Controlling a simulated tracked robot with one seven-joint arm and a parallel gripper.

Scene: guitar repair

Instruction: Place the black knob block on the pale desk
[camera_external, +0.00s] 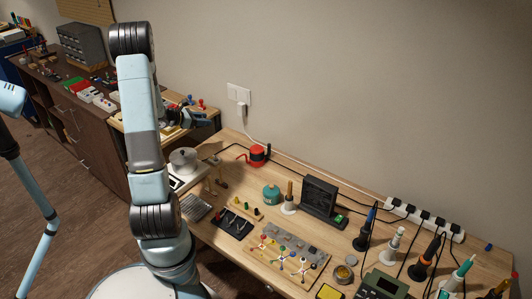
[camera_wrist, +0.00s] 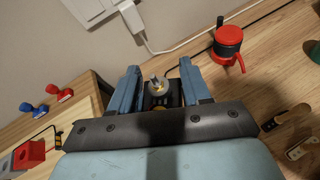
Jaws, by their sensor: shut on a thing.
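My gripper (camera_wrist: 158,88) is shut on the black knob block (camera_wrist: 174,101), which sits between its two blue fingers in the wrist view. A round grey knob with a yellowish centre shows on the block's top. In the external view my gripper (camera_external: 198,118) is partly behind my arm, near the wall and above the left end of the workbench area; the block cannot be made out there. The pale desk (camera_external: 228,145) is the light wooden bench running to the right. Its surface also shows in the wrist view (camera_wrist: 275,72). The gap under the block cannot be judged.
A red and black pot (camera_external: 258,154) stands near the desk's back left, close to my gripper's right in the wrist view. A white plug and cord (camera_external: 242,108) hang on the wall. Red and blue parts (camera_wrist: 60,95) lie on a separate wooden surface at left. Tools crowd the desk's middle and right.

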